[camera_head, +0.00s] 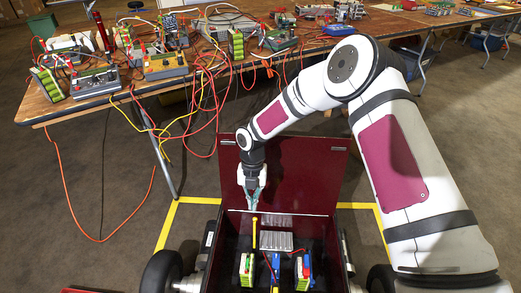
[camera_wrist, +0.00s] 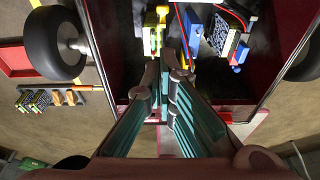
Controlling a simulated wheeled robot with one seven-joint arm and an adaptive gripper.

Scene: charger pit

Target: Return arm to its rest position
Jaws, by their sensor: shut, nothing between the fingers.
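My arm is bent out over an open dark red box (camera_head: 325,205), with its end pointing down. My gripper (camera_head: 254,207) hangs at the back of the box, in front of the raised lid. In the wrist view the teal fingers of my gripper (camera_wrist: 163,75) are close together, with nothing seen held. A yellow-handled tool (camera_head: 254,231) stands just below the fingertips in the head view. I cannot tell whether they touch.
The box holds a green-and-white block (camera_head: 246,270), a blue item (camera_head: 275,265), another block (camera_head: 302,272) and a ribbed grey piece (camera_head: 276,241). Wheels (camera_head: 161,272) flank the box. A cluttered wooden table (camera_head: 78,103) stands behind, with red and yellow cables hanging down.

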